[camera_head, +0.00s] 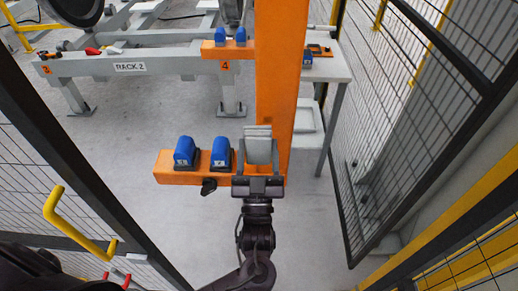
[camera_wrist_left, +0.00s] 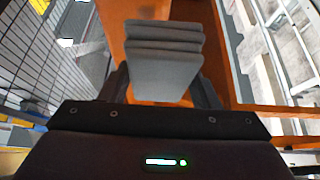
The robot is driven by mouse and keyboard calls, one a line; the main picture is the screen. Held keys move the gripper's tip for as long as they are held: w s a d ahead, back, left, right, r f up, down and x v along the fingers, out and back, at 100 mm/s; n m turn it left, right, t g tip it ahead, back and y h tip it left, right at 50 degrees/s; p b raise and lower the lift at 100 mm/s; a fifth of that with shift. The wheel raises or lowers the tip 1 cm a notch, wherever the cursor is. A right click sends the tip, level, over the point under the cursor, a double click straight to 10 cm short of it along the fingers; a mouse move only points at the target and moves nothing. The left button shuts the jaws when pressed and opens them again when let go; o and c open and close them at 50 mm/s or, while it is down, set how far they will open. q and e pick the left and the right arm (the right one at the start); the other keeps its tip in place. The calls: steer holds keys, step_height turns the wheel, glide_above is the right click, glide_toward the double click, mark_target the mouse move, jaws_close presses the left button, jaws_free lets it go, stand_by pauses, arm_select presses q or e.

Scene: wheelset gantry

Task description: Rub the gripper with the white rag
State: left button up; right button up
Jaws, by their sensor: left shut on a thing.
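A folded grey-white rag (camera_head: 258,147) is held upright between the fingers of my left gripper (camera_head: 258,180). In the left wrist view the rag (camera_wrist_left: 165,60) shows as a layered pad between the gripper's dark fingers (camera_wrist_left: 163,88). The rag is in front of the orange post (camera_head: 280,80), at the right end of a low orange crossbar (camera_head: 168,166). I cannot tell whether it touches the orange surface. Two blue-capped blocks, a left one (camera_head: 186,152) and a right one (camera_head: 221,153), sit on the crossbar, left of the rag. My right gripper is not in view.
A grey rack marked RACK 2 (camera_head: 130,67) stands behind on the left. A pale table (camera_head: 333,70) is behind the post. Mesh fences close in the left (camera_head: 60,190) and right (camera_head: 375,120) sides. A yellow handle (camera_head: 75,225) is at lower left.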

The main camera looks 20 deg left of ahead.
mark_target(275, 115)
arm_select(q)
steer(key=shift+w+a+b, duration=0.2)
steer(key=shift+w+a, duration=0.05)
steer(key=shift+w, duration=0.55)
steer(key=shift+w+a+b, duration=0.15)
steer(key=shift+w+a, duration=0.05)
steer(key=shift+w, duration=0.55)
steer(key=shift+w+a+b, duration=0.2)
steer(key=shift+w+a, duration=0.05)
steer(key=shift+w, duration=0.55)
steer(key=shift+w+a+b, duration=0.25)
steer(key=shift+w+b, duration=0.1)
steer(key=shift+w, duration=0.65)
steer(key=shift+d, duration=0.15)
steer(key=shift+w+d+b, duration=0.25)
steer(key=shift+d+b, duration=0.1)
steer(key=shift+d, duration=0.55)
steer(key=shift+w+d+b, duration=0.2)
steer(key=shift+d+b, duration=0.15)
steer(key=shift+d, duration=0.55)
steer(key=shift+w, duration=0.15)
steer(key=shift+a+r, duration=0.1)
